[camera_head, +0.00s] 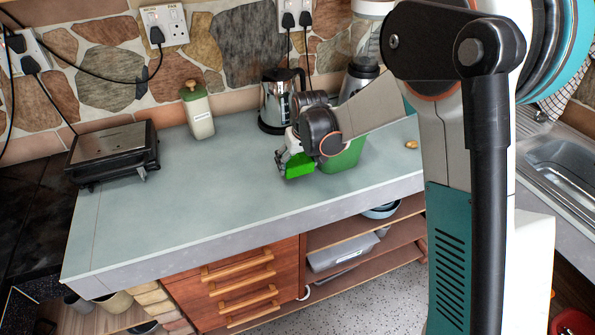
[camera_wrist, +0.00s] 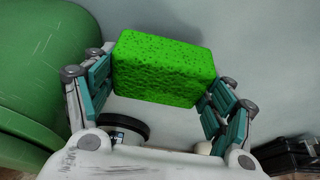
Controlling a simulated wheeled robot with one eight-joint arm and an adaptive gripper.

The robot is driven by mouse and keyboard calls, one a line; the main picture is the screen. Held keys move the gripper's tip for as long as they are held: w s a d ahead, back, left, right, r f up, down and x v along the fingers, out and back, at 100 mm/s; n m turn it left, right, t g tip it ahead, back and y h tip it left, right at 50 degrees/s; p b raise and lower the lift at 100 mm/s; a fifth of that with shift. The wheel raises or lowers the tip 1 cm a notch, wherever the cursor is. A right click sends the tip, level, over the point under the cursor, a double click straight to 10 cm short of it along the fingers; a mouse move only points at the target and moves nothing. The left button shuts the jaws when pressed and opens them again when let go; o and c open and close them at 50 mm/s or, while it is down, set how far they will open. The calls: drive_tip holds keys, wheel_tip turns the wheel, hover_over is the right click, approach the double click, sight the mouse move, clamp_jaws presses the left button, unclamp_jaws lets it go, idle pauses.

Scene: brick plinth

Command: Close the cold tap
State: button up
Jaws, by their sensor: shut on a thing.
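No cold tap can be clearly made out. The steel sink (camera_head: 562,165) shows at the right edge of the head view, and my arm covers much of the area beside it. My gripper (camera_head: 292,158) is over the grey-green worktop, far to the left of the sink. It is shut on a bright green sponge (camera_head: 299,167). In the wrist view the sponge (camera_wrist: 165,70) sits between the two fingers, with worktop behind it.
A green container (camera_head: 345,156) stands right beside my gripper. A metal kettle (camera_head: 277,100) is behind it. A cream bottle (camera_head: 198,112) and a black grill (camera_head: 113,152) stand to the left. The worktop's front left (camera_head: 190,215) is clear.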

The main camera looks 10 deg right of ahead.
sight(298, 170)
drive_tip(key=shift+s+f+b, duration=0.1)
drive_tip(key=shift+f+b, duration=0.35)
drive_tip(key=shift+f, duration=1.25)
drive_tip(key=shift+f, duration=0.2)
drive_tip(key=o, duration=0.7)
drive_tip(key=shift+c, duration=0.2)
